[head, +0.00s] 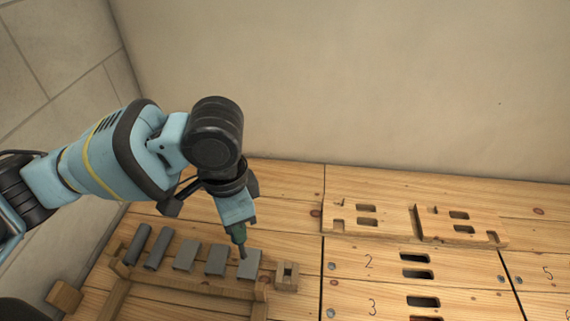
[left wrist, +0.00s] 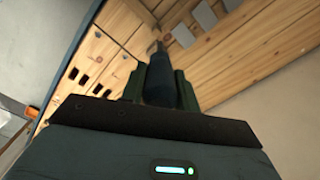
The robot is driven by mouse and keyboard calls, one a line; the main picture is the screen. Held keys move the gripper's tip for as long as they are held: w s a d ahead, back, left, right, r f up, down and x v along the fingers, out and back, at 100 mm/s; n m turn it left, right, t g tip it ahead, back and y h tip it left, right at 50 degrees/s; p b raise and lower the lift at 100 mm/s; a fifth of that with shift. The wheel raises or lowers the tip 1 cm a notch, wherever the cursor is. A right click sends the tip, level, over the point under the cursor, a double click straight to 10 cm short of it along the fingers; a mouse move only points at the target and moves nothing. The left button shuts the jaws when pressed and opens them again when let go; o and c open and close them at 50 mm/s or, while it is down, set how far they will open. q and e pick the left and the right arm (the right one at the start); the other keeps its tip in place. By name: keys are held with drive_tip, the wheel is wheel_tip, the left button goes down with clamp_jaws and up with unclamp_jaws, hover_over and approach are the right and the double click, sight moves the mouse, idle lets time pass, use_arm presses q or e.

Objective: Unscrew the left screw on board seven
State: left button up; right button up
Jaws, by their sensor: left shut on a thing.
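My left gripper (head: 238,233) is above the wooden tool rack at the lower left of the head view. It is shut on a dark tool, probably a screwdriver (head: 242,252), whose narrow end points down over a grey block. In the left wrist view the same tool (left wrist: 160,78) stands between the green fingers of the gripper (left wrist: 160,90). Board two (head: 385,262) and board three (head: 385,302) carry slots and screws near their edges; a screw (head: 332,266) shows at board two's left. I cannot make out board seven. My right gripper is not in view.
The wooden rack (head: 200,284) holds several grey blocks (head: 185,257) in a row, with a small notched wooden block (head: 287,272) at its right. Slotted wooden pieces (head: 350,227) lie at the back. A plain wall (head: 350,80) stands behind the boards.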

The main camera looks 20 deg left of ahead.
use_arm(q)
drive_tip(key=s+a+r+n, duration=0.2)
drive_tip(key=s+r+n, duration=0.1)
drive_tip(key=n, duration=0.6)
drive_tip(key=shift+s+a+r, duration=0.3)
drive_tip(key=shift+s+a, duration=0.05)
drive_tip(key=shift+s, duration=0.35)
